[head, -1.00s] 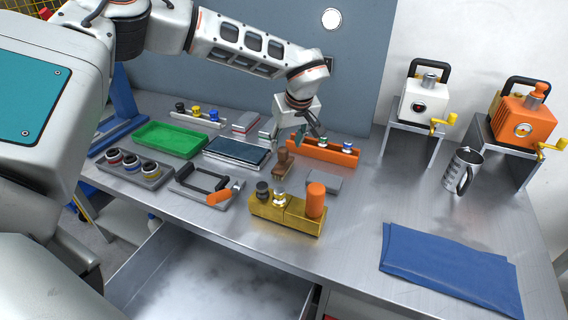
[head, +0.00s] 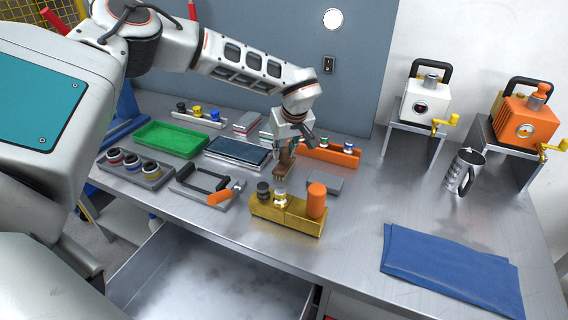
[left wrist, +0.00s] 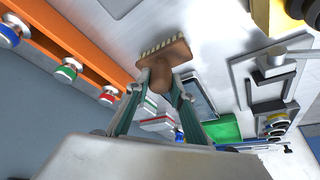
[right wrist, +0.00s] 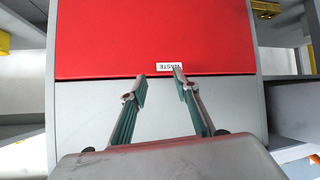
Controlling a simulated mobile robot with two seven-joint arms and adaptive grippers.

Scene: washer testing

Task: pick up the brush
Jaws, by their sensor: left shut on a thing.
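The brush (head: 284,166) is brown with a wooden head and pale bristles. It stands upright behind the gold block in the head view. It also shows in the left wrist view (left wrist: 166,56), bristles pointing away from my gripper. My left gripper (head: 287,147) comes down on it from above. Its two fingers (left wrist: 158,88) are shut on the brush handle, one on each side. I cannot tell whether the brush touches the table. My right gripper (right wrist: 160,88) is open and empty in front of a red panel, outside the head view.
A gold block (head: 270,212) with an orange cylinder stands just in front of the brush. An orange rack (head: 335,155) is behind it, and a grey pad (head: 324,181) to its right. A blue cloth (head: 450,268) lies front right. An open drawer (head: 160,285) is below.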

